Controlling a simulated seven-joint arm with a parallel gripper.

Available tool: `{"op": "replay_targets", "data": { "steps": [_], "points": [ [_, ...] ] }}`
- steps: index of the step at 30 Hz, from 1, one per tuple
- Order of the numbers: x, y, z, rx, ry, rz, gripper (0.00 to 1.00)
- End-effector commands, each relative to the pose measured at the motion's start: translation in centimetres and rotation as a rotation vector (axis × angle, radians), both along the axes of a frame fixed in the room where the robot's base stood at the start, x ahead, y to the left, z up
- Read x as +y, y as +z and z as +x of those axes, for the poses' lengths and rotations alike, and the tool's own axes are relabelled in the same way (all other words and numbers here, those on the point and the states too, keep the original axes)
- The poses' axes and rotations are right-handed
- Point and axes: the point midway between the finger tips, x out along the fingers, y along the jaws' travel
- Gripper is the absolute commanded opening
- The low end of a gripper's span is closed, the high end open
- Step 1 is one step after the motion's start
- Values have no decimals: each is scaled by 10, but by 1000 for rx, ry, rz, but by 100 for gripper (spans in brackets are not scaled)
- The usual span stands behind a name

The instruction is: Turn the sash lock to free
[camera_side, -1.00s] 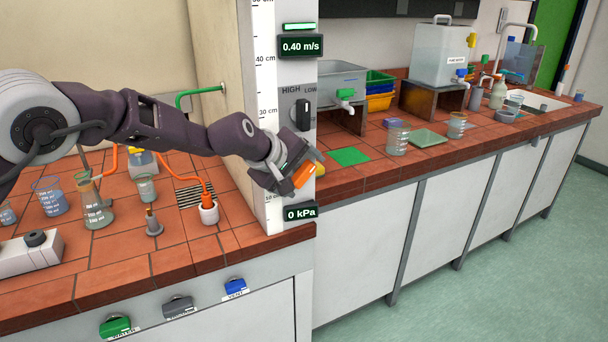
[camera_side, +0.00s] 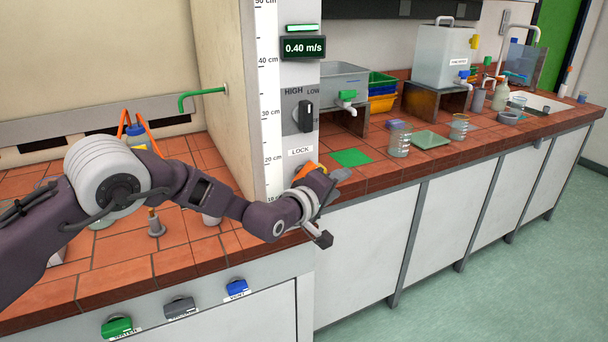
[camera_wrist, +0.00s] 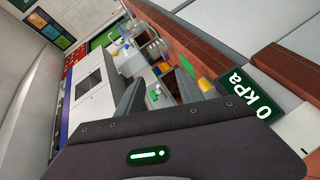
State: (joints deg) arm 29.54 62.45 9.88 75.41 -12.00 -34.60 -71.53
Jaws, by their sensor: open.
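The sash lock is an orange handle (camera_side: 304,170) on the white post, just below the LOCK label (camera_side: 300,151) in the side view. My wrist and gripper cover part of it, so I cannot tell its full angle. My gripper (camera_side: 332,207) is open and empty, in front of the post and to the right of the handle. Its two fingers are spread, one high and one low. In the wrist view my gripper (camera_wrist: 160,93) is open with nothing held between the fingers. I cannot make out the handle there.
A black HIGH/LOW knob (camera_side: 305,116) sits above the lock, under a 0.40 m/s display (camera_side: 303,47). A beaker (camera_side: 399,141) and green mat (camera_side: 351,157) lie on the right bench. The floor in front is clear.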

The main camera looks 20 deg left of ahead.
Motion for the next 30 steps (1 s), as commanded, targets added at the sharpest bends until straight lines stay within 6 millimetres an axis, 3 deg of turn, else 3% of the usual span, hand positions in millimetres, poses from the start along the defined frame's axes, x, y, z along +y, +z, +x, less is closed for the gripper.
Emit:
{"op": "replay_targets", "data": {
  "steps": [2,5,7,11,12,16,24,30],
  "points": [
    [-5,-24,2,-128,-10,-190,44],
    [-9,-46,-23,-291,-102,-492,44],
    [19,-48,-38,-408,-107,-662,44],
    [51,-53,-72,-555,-164,-846,44],
    [59,-43,-74,-595,-168,-873,44],
    [76,-22,-72,-663,-161,-905,44],
    [67,12,-36,-670,-161,-909,44],
    [63,23,-22,-667,-159,-907,44]
  ]
}}
